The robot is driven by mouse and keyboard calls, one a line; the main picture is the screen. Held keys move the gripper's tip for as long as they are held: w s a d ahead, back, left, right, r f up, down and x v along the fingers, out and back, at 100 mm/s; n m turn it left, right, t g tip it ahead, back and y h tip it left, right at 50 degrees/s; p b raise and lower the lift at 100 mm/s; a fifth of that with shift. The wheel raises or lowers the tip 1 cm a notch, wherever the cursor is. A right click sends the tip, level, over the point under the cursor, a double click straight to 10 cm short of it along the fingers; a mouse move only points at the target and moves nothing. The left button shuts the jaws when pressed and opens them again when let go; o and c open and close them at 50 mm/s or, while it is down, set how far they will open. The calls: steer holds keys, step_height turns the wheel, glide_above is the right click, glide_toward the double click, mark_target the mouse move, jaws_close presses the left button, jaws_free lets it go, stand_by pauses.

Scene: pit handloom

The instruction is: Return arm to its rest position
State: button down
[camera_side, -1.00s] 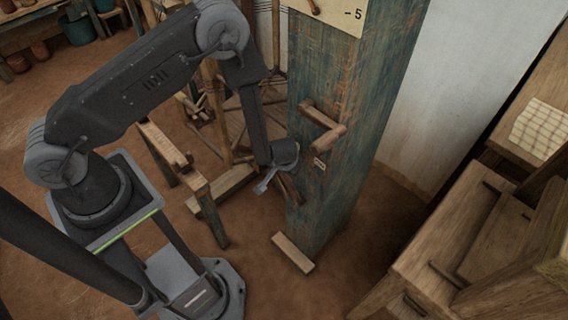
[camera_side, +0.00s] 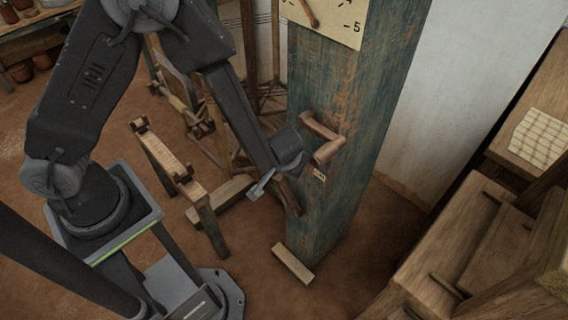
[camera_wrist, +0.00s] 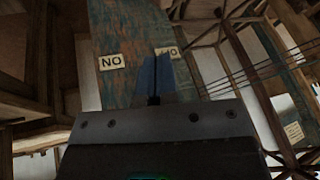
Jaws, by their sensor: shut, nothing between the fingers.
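My gripper (camera_side: 258,190) hangs low beside the left face of a worn blue-green wooden post (camera_side: 340,130) in the side view. Its fingers are shut and look empty. In the wrist view my gripper (camera_wrist: 157,75) shows as two blue-grey fingers pressed together, pointing at the post (camera_wrist: 125,40). A small plate reading "NO" (camera_wrist: 112,62) is on the post left of the fingers. A second plate (camera_wrist: 168,52) is partly hidden behind the fingertips. I cannot tell whether my wrist touches the post.
A wooden handle (camera_side: 322,140) juts from the post close to my wrist. A dial board (camera_side: 330,18) is above it. A small wooden stand (camera_side: 172,165) is left of my gripper, and a wooden block (camera_side: 292,264) lies at the post's foot. Loom timbers (camera_side: 470,240) fill the right.

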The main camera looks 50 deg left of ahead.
stand_by(0.3)
steer(key=s+d+f+g+h, duration=0.1)
steer(key=s+d+g+h, duration=0.1)
steer(key=s+d+h, duration=0.35)
step_height(320, 180, up, 20)
steer(key=d+m+t+h, duration=0.1)
steer(key=m+t+h, duration=0.1)
steer(key=h, duration=0.2)
steer(key=s+a+r+m+t+y, duration=0.1)
steer(key=s+a+r+t+y, duration=0.1)
steer(key=s+a+r+y, duration=0.3)
steer(key=s+a+r, duration=0.4)
steer(key=s+a, duration=0.2)
steer(key=a, duration=0.3)
steer(key=shift+s+a+r+m+y, duration=0.2)
steer(key=shift+s+a+m+y, duration=0.15)
steer(key=shift+s+m, duration=0.05)
